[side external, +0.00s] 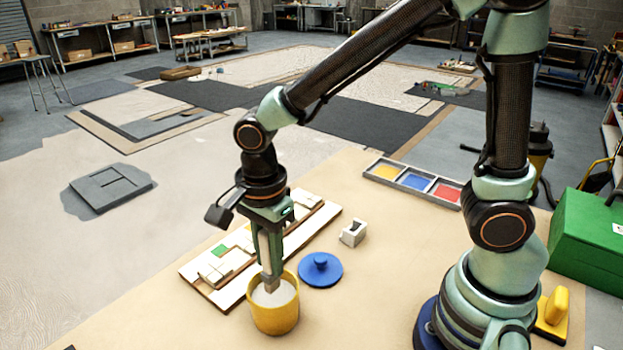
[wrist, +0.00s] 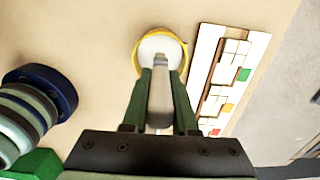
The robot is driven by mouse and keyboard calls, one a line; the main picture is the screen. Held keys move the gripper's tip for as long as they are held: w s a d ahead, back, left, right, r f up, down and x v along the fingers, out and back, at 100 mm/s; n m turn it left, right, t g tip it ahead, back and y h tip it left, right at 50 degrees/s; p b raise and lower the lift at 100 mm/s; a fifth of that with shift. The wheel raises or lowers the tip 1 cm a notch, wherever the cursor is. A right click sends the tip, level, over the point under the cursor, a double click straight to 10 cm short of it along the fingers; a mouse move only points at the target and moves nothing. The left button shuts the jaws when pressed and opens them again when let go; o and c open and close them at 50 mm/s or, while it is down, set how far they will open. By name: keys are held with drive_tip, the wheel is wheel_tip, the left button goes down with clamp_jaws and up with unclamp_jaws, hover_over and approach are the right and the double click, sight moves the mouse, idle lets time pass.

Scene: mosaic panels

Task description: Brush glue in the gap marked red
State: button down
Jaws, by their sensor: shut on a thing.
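My gripper (side external: 269,258) is shut on the brush (side external: 271,280), which points down into the yellow pot (side external: 274,318). The pot holds white glue (side external: 283,293), and the brush's lower end is at or in it; its bristles are hidden. In the wrist view the brush (wrist: 160,100) lies between the fingers (wrist: 160,76), over the pot (wrist: 136,62). The mosaic panel (side external: 293,243) lies just behind the pot, with white tiles and a green tile (side external: 220,250). In the wrist view the panel (wrist: 201,62) also shows small yellowish and red patches; which gap is marked red is unclear.
A blue lid (side external: 320,270) lies right of the pot, with a small white block-like object (side external: 353,233) behind it. A tray (side external: 375,180) with yellow, blue and red compartments stands farther back. A green box (side external: 590,238) stands at right. The table's front left is clear.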

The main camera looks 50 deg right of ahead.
drive_tip(key=shift+r, duration=2.35)
